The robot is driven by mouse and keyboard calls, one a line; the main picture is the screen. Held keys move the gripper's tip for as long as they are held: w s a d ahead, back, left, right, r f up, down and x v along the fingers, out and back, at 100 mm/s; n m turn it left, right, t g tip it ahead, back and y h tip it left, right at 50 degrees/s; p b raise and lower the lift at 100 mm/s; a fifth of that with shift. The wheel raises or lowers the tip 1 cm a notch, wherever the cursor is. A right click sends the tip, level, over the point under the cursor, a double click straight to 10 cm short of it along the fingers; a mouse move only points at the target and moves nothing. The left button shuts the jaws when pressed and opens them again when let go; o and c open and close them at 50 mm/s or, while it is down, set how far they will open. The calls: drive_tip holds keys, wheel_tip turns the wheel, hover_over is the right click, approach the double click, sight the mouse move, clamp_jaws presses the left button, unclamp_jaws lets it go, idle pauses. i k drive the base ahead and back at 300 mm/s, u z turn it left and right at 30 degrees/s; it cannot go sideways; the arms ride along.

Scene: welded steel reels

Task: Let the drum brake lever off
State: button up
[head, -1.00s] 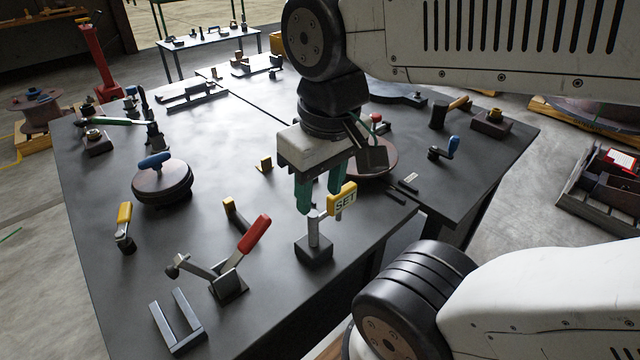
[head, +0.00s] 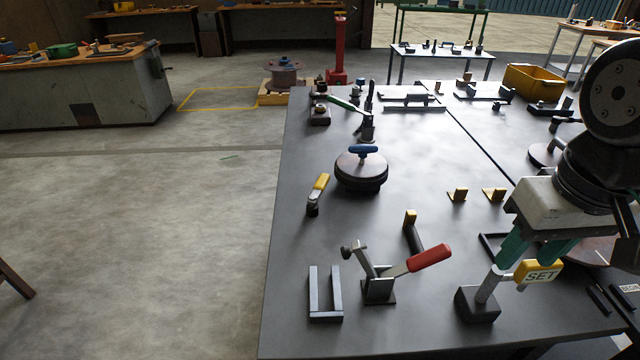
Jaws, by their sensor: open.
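A short lever with a yellow SET tag (head: 538,271) stands on a dark block (head: 477,305) near the table's front right. Its grey post leans to the right. I take it as the drum brake lever, but the label does not say so. My gripper (head: 530,262) points down with its green fingers apart, just above and around the top of this lever. Whether the fingers touch it I cannot tell. A round drum (head: 600,250) lies behind the gripper, partly hidden by it.
A red-handled clamp (head: 428,258) and a U-shaped bracket (head: 325,295) stand to the left of the lever. A round disc with a blue knob (head: 361,170) and a yellow-handled lever (head: 318,188) are farther back. The table's middle is mostly bare.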

sight(320, 185)
drive_tip(key=k, duration=1.2)
drive_tip(key=u, duration=0.9)
drive_tip(key=i, duration=1.55)
drive_tip(key=z, duration=0.9)
